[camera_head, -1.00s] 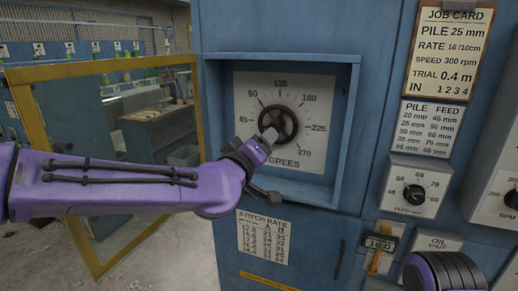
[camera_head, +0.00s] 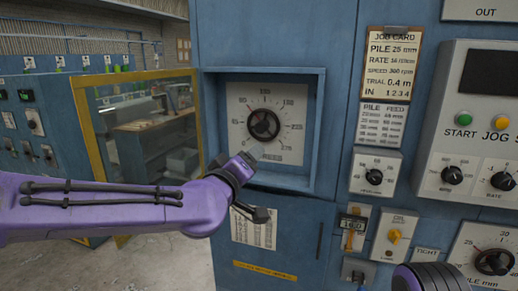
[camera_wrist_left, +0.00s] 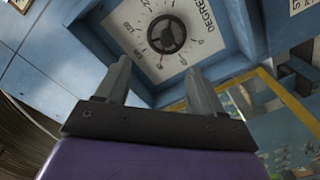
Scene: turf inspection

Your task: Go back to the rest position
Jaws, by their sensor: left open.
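My left gripper (camera_head: 255,153) is in front of the degrees dial (camera_head: 240,98), just below its black handwheel (camera_head: 264,125) in the head view. In the left wrist view the two grey fingers of my left gripper (camera_wrist_left: 160,82) stand apart with nothing between them. The handwheel (camera_wrist_left: 166,34) shows beyond the fingertips, apart from them. The dial's red pointer is near 90. Part of my purple right arm shows at the bottom right of the head view; its gripper is out of the frame.
The dial sits in a recessed blue frame (camera_head: 319,130) with protruding edges. A yellow-framed clear panel (camera_head: 88,125) stands at the left. Knobs, a job card (camera_head: 388,63) and a control box with a START button (camera_head: 464,118) are on the right.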

